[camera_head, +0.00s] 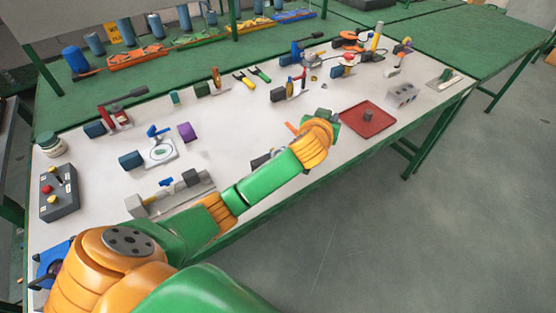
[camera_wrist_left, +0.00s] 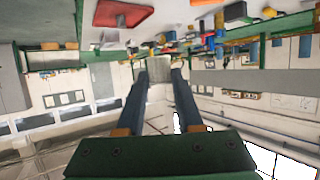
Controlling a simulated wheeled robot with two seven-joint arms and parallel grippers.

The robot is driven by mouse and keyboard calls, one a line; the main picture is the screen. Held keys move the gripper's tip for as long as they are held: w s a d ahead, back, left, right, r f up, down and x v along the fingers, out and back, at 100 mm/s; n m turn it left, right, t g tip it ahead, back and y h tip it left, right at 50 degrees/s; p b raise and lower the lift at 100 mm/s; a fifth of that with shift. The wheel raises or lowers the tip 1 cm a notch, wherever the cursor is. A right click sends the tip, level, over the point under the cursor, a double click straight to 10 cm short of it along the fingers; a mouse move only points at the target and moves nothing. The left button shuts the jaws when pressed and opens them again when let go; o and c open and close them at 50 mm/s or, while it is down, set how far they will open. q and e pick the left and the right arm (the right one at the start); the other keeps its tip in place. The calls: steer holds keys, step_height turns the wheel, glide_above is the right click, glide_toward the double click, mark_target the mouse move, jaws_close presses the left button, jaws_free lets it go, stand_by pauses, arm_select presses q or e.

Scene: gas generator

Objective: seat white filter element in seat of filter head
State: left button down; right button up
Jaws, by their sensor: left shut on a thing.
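My left arm reaches across the white bench, and its wrist is near the red tray (camera_head: 384,126). In the head view the wrist hides most of the left gripper (camera_head: 330,118). In the left wrist view the left gripper (camera_wrist_left: 158,74) is shut on a pale, whitish cylinder, the white filter element (camera_wrist_left: 158,66), held between its two dark fingers. The element is clear of the red tray, which also shows in the left wrist view (camera_wrist_left: 122,14). I cannot single out the filter head or its seat for certain. My right gripper is not in view.
A dark grey cylinder (camera_head: 368,115) stands on the red tray. A grey block with holes (camera_head: 402,94) is to its right. Several fixtures and tools stand along the bench; a control box (camera_head: 59,194) is at the left. A dark part (camera_head: 262,160) is partly hidden behind my forearm.

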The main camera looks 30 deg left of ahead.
arm_select(q)
steer(key=s+a+f, duration=0.2)
steer(key=a+f, duration=0.1)
steer(key=s+a+f+p, duration=0.1)
steer(key=s+a+f, duration=0.1)
steer(key=a, duration=0.1)
steer(key=s+a+f, duration=0.3)
steer(key=shift+s+a+f, duration=0.1)
steer(key=shift+a+f, duration=0.05)
steer(key=shift+f, duration=0.2)
steer(key=shift+s+a+f, duration=0.1)
steer(key=shift+f, duration=0.9)
steer(key=shift+s+a+f, duration=0.1)
steer(key=shift+f, duration=0.85)
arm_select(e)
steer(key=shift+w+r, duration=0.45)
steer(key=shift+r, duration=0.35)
arm_select(q)
steer(key=shift+f, duration=0.25)
steer(key=c, duration=0.6)
jaws_free()
steer(key=shift+r, duration=0.1)
steer(key=shift+o, duration=0.2)
steer(key=shift+r, duration=0.3)
steer(key=v, duration=1.1)
steer(key=shift+s+p, duration=0.3)
steer(key=shift+s, duration=0.1)
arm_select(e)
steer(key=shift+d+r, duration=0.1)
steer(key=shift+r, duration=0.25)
